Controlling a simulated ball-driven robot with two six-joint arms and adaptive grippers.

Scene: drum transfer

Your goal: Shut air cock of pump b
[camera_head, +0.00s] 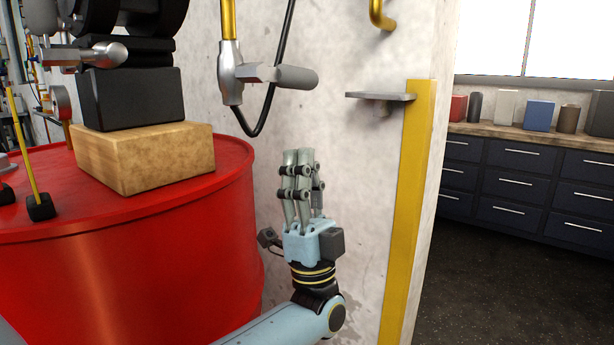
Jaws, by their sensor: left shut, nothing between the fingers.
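A silver air cock (231,80) hangs at the end of a yellow pipe in front of the pale wall. Its grey lever (290,77) points right, roughly level. I cannot read any label that says which pump it belongs to. A dark pump (130,95) stands on a wooden block on the red drum at the left, its top cut off by the frame. My left gripper (303,155) points up, fingers together and empty. In the picture it is below the lever and apart from it. My right gripper is not in view.
The red drum (140,270) fills the lower left. A black hose (262,125) loops down beside the cock. A grey shelf bracket (381,97) juts from the wall near a yellow corner strip (407,230). Dark drawers (530,185) stand far right, with open floor before them.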

